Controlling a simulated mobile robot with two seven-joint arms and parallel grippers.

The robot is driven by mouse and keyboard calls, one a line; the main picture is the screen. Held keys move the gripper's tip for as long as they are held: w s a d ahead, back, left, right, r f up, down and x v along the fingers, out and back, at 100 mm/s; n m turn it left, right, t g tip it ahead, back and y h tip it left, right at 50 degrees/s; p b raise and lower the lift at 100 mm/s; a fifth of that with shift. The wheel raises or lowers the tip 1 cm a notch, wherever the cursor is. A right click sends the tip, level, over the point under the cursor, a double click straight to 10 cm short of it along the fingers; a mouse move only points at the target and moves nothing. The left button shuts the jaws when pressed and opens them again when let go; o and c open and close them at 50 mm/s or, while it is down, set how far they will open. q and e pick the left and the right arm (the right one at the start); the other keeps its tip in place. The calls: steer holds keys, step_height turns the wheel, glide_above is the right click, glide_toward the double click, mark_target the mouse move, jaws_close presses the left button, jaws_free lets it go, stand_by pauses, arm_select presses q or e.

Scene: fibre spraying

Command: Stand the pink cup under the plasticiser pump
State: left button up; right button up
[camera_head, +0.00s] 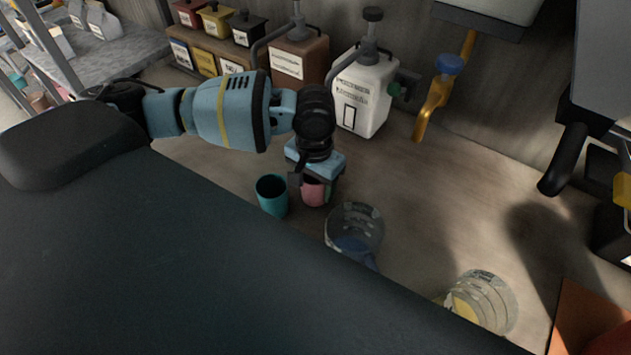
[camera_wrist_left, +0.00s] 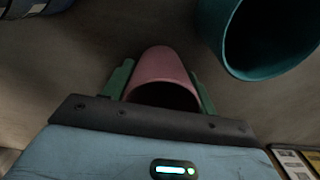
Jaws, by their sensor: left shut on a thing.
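The pink cup (camera_head: 313,192) is between the fingers of my left gripper (camera_head: 316,184), low over the bench in front of the pumps. In the left wrist view the green fingers lie on both sides of the pink cup (camera_wrist_left: 163,66), shut on it. In the head view the gripper hides part of the cup, and I cannot tell whether its base touches the bench. A white pump container (camera_head: 364,95) and a brown pump container (camera_head: 298,60) stand behind the gripper. Their labels are too blurred to tell surely which is the plasticiser. My right gripper is not in view.
A teal cup (camera_head: 272,196) stands just left of the pink cup; it also shows in the wrist view (camera_wrist_left: 262,40). A clear jug (camera_head: 354,230) is close on the right, another jug (camera_head: 480,301) farther right. A yellow tap (camera_head: 433,103) hangs right of the white container. Bench before it is clear.

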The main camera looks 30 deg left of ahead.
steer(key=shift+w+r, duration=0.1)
arm_select(q)
steer(key=o, duration=1)
steer(key=shift+r, duration=0.35)
step_height(320, 180, up, 10)
steer(key=shift+r+p, duration=0.1)
steer(key=shift+p, duration=0.4)
steer(key=shift+r, duration=0.65)
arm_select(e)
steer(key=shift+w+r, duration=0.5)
